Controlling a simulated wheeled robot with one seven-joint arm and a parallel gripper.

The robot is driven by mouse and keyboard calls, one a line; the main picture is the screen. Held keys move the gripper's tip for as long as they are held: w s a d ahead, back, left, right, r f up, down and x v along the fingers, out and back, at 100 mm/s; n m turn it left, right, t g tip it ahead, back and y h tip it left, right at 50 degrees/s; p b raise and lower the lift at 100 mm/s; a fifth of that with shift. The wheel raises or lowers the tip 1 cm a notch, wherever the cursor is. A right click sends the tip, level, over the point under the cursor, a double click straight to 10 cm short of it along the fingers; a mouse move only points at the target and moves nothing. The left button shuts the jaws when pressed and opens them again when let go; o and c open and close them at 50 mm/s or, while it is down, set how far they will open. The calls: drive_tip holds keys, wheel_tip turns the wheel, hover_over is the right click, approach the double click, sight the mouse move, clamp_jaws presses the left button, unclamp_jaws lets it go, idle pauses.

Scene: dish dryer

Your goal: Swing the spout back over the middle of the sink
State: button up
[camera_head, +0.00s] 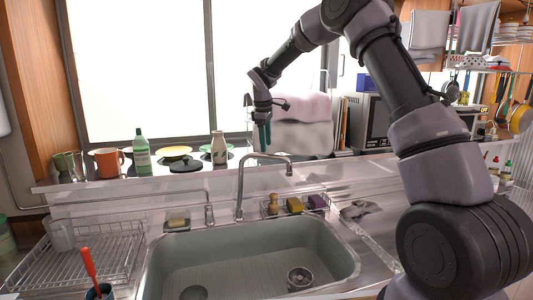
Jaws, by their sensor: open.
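The metal spout (265,156) rises from its post behind the sink, arches over and points to the right, its tip hanging down near the sink's back edge. The grey-green sink (210,250) lies in front of it, with a drain in its basin. My gripper (264,146) hangs from the arm, fingers pointing down, open and empty. In the picture its teal fingertips come just above the spout's horizontal part; I cannot tell whether they touch it or how far apart in depth they are.
A soap dish (177,221) and a small rack with a brush and sponges (295,205) sit behind the sink. A green bottle (142,155), cups, plates and a white bottle (219,149) line the ledge. A wire dish rack (85,260) stands left.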

drive_tip(key=shift+w+d+f, duration=0.1)
drive_tip(key=shift+w+f, duration=0.1)
drive_tip(key=shift+f, duration=0.9)
drive_tip(key=shift+w+d+f, duration=0.1)
drive_tip(key=shift+w+f, duration=0.1)
drive_tip(key=shift+f, duration=0.85)
clamp_jaws()
